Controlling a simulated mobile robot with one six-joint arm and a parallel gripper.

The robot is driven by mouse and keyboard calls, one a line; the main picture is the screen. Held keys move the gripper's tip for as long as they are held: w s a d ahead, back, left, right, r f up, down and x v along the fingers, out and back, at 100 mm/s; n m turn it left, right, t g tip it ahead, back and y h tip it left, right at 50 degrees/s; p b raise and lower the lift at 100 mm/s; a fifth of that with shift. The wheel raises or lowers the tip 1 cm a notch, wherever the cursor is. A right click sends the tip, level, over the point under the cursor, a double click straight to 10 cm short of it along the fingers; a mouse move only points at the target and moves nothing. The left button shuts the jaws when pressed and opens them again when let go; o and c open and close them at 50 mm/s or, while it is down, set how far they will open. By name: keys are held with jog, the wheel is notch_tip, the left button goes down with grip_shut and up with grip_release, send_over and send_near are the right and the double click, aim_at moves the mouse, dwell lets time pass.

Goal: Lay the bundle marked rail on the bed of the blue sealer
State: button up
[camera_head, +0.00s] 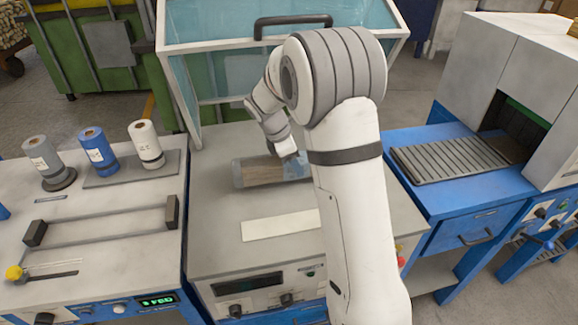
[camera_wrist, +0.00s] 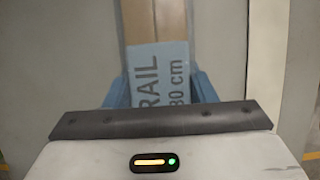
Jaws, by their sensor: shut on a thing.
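The bundle marked rail (camera_head: 262,171) is a short brown wooden bundle with a blue label. In the wrist view the label (camera_wrist: 160,75) reads "RAIL" and "30 cm". My gripper (camera_head: 288,157) is shut on it, with the blue fingers on both sides of the label in the wrist view. The bundle lies level over the grey bed (camera_head: 215,205) of the middle machine, below its raised, blue-tinted clear lid (camera_head: 225,75). I cannot tell whether it touches the bed. My arm hides the bed's right part and some of the bundle's right end.
A pale strip (camera_head: 280,226) lies on the machine's front. At left is a bench with several film rolls, such as a blue one (camera_head: 97,149). At right a blue-framed table with a slatted roller bed (camera_head: 450,158) leads into a grey tunnel (camera_head: 510,75).

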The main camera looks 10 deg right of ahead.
jog(key=shift+a+f, duration=0.1)
jog(key=shift+f, duration=0.95)
jog(key=shift+f, duration=0.2)
jog(key=o, duration=1.3)
jog(key=shift+o, duration=0.2)
